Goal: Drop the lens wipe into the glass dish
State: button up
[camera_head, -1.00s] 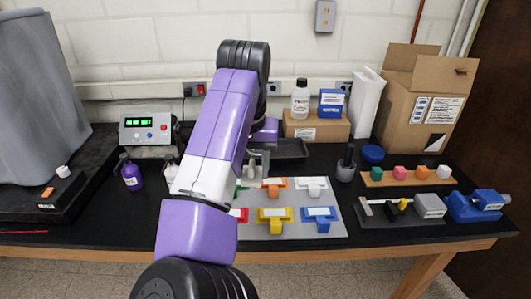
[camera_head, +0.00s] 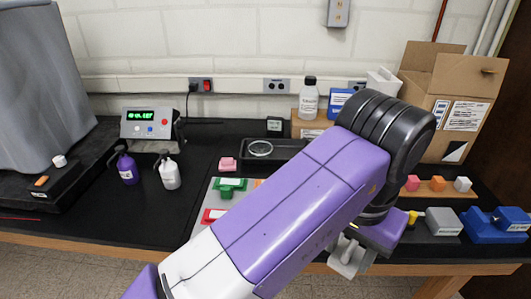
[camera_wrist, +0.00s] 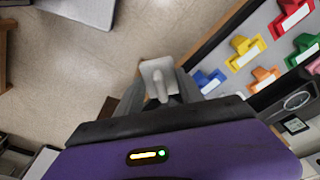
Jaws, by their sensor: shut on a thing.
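My gripper (camera_wrist: 158,97) is shut on a pale flat piece with a raised tab (camera_wrist: 158,72), which appears to be the lens wipe. In the head view the held piece (camera_head: 347,262) shows below my wrist at the right, near the table's front edge. The wrist view shows floor behind it. The round glass dish (camera_head: 260,148) lies on a dark tray at the back of the table, left of and beyond my gripper. It also shows at the right of the wrist view (camera_wrist: 297,100), apart from the held piece.
A grey board (camera_wrist: 222,92) with coloured T-shaped pieces lies between my gripper and the dark tray (camera_head: 287,144). A pink item (camera_head: 228,164) sits left of the tray. A white bottle (camera_head: 309,100) stands behind it. A blue vise (camera_head: 497,226) is at the right.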

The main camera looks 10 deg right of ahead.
aim_at(260, 150)
jog(key=i, duration=2)
